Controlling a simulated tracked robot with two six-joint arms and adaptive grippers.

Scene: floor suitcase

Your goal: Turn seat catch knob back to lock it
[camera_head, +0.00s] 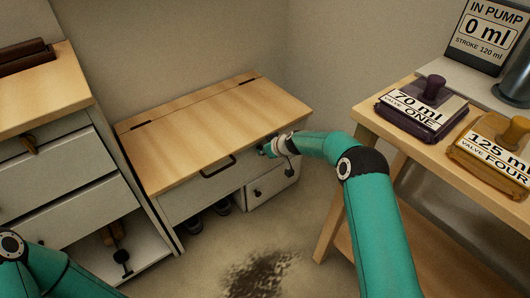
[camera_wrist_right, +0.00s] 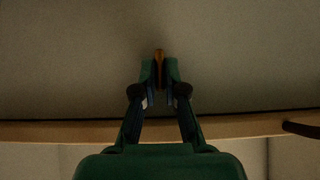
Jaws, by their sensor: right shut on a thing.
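The bench seat (camera_head: 215,125) has a light wooden lid, lying closed, with a dark handle (camera_head: 218,166) on its front edge. My right gripper (camera_head: 268,149) is at the bench front, right of the handle and just below the lid edge. In the right wrist view my right gripper (camera_wrist_right: 160,78) is shut on a small brown knob (camera_wrist_right: 159,55), its tip showing between the fingertips. I take this as the seat catch knob. In the head view the gripper hides it, and its turn angle cannot be told. My left gripper is out of view; only my left arm shows at bottom left.
A drawer cabinet (camera_head: 50,165) stands left of the bench. A wooden table (camera_head: 365,125) on the right holds a purple valve block (camera_head: 420,112) and a yellow one (camera_head: 490,160). Dark shoes (camera_head: 195,223) sit under the bench. A dark stain (camera_head: 258,272) marks the open floor.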

